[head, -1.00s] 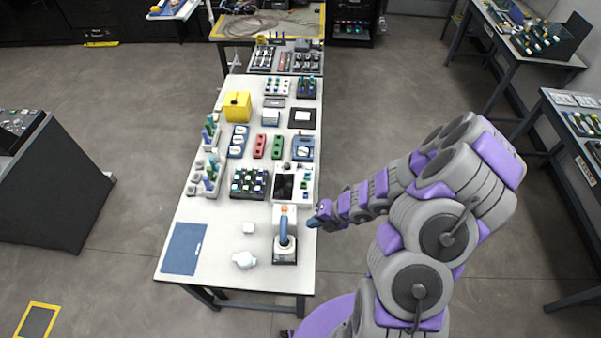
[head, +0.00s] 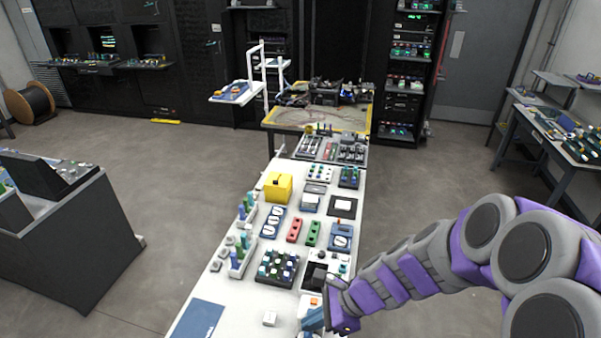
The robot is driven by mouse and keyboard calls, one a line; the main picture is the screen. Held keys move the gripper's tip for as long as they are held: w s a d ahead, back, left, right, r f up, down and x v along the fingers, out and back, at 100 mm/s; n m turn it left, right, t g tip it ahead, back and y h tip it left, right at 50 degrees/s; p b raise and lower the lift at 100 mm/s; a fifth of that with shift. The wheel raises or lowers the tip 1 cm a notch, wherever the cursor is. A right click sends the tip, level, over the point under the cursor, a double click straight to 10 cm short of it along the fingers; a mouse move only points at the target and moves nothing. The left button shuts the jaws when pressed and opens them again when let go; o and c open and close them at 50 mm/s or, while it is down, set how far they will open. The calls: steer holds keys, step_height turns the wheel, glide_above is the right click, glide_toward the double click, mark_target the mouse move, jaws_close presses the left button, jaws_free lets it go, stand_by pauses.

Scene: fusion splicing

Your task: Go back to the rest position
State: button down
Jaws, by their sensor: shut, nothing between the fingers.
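My gripper (head: 340,308) is at the left end of my grey and purple arm, in the lower middle of the head view. It is over the right edge of the white table, beside the white device with a dark top (head: 318,276). The fingers are small and hard to make out. The gripper is shut and I see nothing held in it. A blue handle (head: 312,320) with an orange part (head: 313,301) above it shows just left of the gripper. I cannot tell whether the gripper touches it.
The long white table (head: 205,292) holds a yellow box (head: 278,186), red (head: 294,229) and green (head: 314,233) blocks, a blue mat (head: 198,318) and a small white block (head: 269,319). A dark cabinet (head: 85,250) stands left. Clear floor lies between it and the table.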

steer(key=s+d+n+g+h+b, duration=0.1)
steer(key=s+d+n+h+b, duration=0.3)
steer(key=s+n, duration=0.4)
steer(key=s+d+f+n+h+b, duration=0.1)
steer(key=s+d+n+h+b, duration=0.3)
steer(key=s+d+n, duration=0.3)
steer(key=s+n+b, duration=0.1)
steer(key=s+n, duration=0.1)
steer(key=s, duration=0.2)
steer(key=shift+s+d+n+g+b, duration=0.2)
steer(key=shift+n+g+b, duration=0.1)
steer(key=shift+g+b, duration=0.1)
